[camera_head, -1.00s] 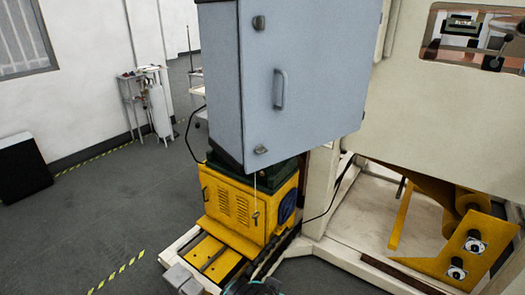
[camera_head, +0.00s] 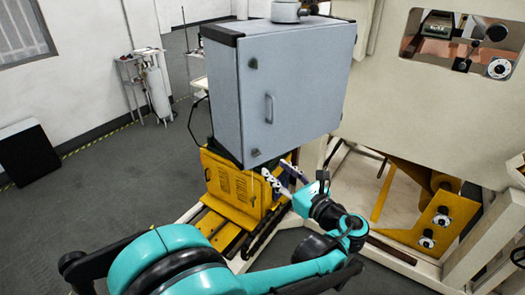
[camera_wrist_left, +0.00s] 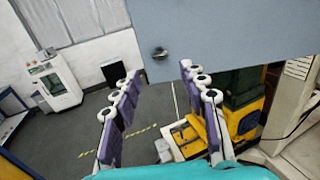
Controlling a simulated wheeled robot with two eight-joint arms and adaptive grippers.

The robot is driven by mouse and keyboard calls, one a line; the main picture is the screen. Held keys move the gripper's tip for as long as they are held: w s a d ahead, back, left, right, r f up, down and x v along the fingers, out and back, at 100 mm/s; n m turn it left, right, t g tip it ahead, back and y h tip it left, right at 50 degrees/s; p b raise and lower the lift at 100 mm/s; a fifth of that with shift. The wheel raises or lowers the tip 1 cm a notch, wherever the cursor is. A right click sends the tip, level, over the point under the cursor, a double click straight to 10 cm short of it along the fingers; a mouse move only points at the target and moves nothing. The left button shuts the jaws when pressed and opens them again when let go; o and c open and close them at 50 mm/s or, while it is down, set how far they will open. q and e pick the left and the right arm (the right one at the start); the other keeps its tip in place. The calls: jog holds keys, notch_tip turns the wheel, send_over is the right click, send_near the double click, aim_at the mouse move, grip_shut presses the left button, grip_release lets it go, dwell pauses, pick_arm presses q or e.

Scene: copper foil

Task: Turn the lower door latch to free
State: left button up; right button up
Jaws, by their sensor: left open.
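The grey cabinet door (camera_head: 297,95) is closed, with a handle (camera_head: 270,108) in its middle. The lower door latch (camera_head: 255,152) is a small dark knob near the door's lower left corner. In the left wrist view the lower latch (camera_wrist_left: 158,53) shows just beyond and between the fingertips, near the door's bottom edge. My left gripper (camera_head: 276,170) is open and empty, just below and right of the latch, apart from it. It also shows in the left wrist view (camera_wrist_left: 160,72), with fingers spread. My right gripper is not in view.
An upper latch (camera_head: 253,63) sits near the door's upper left corner. A yellow machine base (camera_head: 230,185) stands under the cabinet. A cream machine frame (camera_head: 430,110) with a yellow bracket (camera_head: 432,215) stands on the right. The floor at left is open.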

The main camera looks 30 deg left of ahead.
aim_at(258, 154)
pick_arm(q)
jog(key=x, duration=0.8)
jog(key=shift+d, duration=0.1)
grip_shut()
